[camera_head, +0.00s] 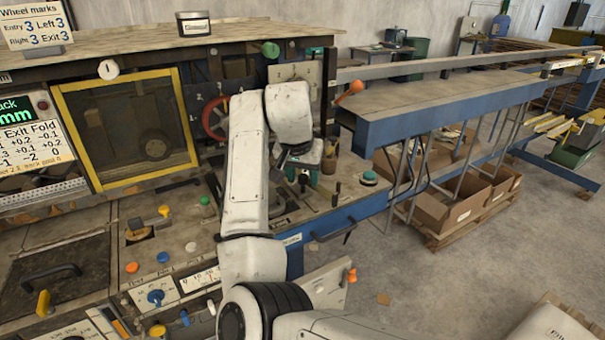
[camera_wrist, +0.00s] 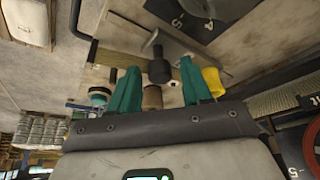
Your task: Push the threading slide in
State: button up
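My gripper (camera_head: 314,168) is over the right end of the machine deck in the head view. In the wrist view its two green fingers (camera_wrist: 158,68) are spread apart. A black knob on a short stem (camera_wrist: 158,72) shows between the fingertips, with visible gaps on both sides. It may be the handle of the threading slide, but no label shows this. I cannot tell how near in depth the fingers are to it. A brown cylinder (camera_wrist: 152,98) stands between the fingers, partly hidden by my gripper body. The slide itself is not clearly visible.
A teal-topped button (camera_head: 369,177) sits right of my gripper; a yellow piece (camera_wrist: 212,81) is beside one finger in the wrist view. A red handwheel (camera_head: 213,118) is left of my arm. An orange-tipped lever (camera_head: 355,87) and blue-edged conveyor (camera_head: 450,98) are at right.

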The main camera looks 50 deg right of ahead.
grip_shut()
dwell(0.4)
jog(key=shift+w+d+r+p, duration=0.1)
jog(key=shift+w+d+p, duration=0.15)
jog(key=shift+w, duration=0.9)
jog(key=shift+w+d+r+p, duration=0.15)
jog(key=shift+w+d, duration=0.15)
jog(key=shift+w, duration=0.8)
jog(key=shift+f, duration=0.1)
jog(key=shift+o, duration=0.6)
grip_release()
jog(key=shift+d+f, duration=0.1)
jog(key=b+v, duration=0.2)
jog(key=v, duration=0.8)
jog(key=shift+a+r, duration=0.25)
jog(key=shift+r, duration=0.1)
